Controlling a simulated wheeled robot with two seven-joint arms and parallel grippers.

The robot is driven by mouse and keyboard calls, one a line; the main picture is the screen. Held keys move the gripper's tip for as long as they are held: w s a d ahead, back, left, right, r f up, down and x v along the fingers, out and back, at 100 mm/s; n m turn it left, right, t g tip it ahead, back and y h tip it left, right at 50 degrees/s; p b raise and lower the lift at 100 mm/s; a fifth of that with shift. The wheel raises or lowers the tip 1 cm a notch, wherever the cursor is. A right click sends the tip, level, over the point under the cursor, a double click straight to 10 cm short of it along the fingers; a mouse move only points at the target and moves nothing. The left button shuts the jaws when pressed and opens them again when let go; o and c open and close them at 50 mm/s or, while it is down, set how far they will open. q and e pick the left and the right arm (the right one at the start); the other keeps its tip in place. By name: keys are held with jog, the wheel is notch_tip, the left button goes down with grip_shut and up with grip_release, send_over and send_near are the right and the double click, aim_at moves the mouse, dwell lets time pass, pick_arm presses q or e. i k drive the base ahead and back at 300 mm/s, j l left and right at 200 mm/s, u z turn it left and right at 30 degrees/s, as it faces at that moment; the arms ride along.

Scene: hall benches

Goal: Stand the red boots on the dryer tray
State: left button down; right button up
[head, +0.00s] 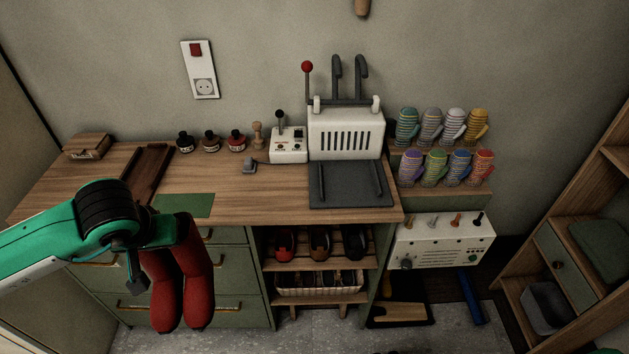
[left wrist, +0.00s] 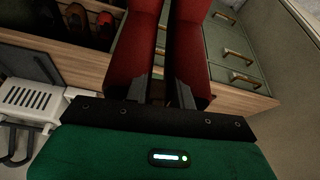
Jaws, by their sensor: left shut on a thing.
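The pair of red boots (head: 188,285) hangs from my left gripper (head: 172,232), in front of the drawers at the bench's left. The gripper is shut on the boots near their upper end, with the feet hanging below. In the left wrist view a red boot (left wrist: 135,45) shows on each side of the closed fingers (left wrist: 157,88). The dark grey dryer tray (head: 350,192) lies on the bench in front of the white dryer (head: 345,135), to the right of the boots, and looks empty. My right gripper is not in view.
A control box (head: 289,146), several small jars (head: 211,141) and a stamp (head: 257,135) stand left of the dryer. Striped mittens (head: 435,165) stand on the right. The shelf below holds shoes (head: 320,245). A green mat (head: 185,205) lies on the bench.

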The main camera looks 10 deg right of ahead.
aim_at(349, 180)
jog(key=k+l+z, duration=0.1)
jog(key=l+z, duration=0.25)
jog(key=l, duration=0.2)
jog(key=l+z, duration=0.4)
jog(key=l, duration=0.15)
jog(key=i, duration=0.4)
